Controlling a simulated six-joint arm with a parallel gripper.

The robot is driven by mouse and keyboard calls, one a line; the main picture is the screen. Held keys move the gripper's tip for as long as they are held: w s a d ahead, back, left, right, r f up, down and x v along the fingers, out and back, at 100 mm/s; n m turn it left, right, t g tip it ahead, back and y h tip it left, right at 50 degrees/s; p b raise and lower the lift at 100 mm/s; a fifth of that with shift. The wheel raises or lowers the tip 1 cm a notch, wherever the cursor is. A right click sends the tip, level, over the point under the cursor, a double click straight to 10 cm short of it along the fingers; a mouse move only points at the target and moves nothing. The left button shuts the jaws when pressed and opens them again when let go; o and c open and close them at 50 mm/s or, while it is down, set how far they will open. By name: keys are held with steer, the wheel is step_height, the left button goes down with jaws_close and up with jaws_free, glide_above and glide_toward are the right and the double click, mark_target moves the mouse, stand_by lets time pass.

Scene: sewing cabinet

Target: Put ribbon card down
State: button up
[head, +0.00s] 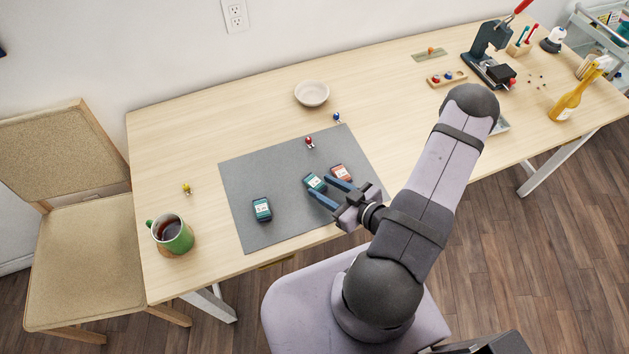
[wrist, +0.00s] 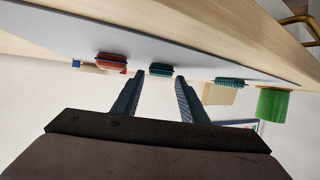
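Three small ribbon cards are on the grey mat (head: 290,222). The middle teal card (head: 315,182) lies between the fingertips of my gripper (head: 313,181). A red-orange card (head: 341,172) lies just right of it, and another teal card (head: 262,209) lies apart to the left. In the wrist view my gripper (wrist: 159,77) is open, its two blue fingers spread. The middle teal card (wrist: 160,70) shows at the gap between the tips, with space on both sides. The red card (wrist: 112,60) and the other teal card (wrist: 230,82) stand to either side.
A red-and-white figure (head: 309,141) stands at the mat's back; a blue one (head: 337,117) is behind it. A yellow figure (head: 186,188) and green mug (head: 172,234) are at the left. A bowl (head: 312,93) sits at the back. The mat's left-back area is clear.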

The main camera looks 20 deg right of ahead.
mark_target(319, 186)
steer(key=shift+x, duration=1.3)
steer(key=c, duration=0.9)
steer(key=shift+r, duration=0.15)
step_height(319, 186, up, 7)
steer(key=shift+r, duration=0.2)
steer(key=shift+r+p, duration=0.4)
steer(key=shift+r, duration=0.8)
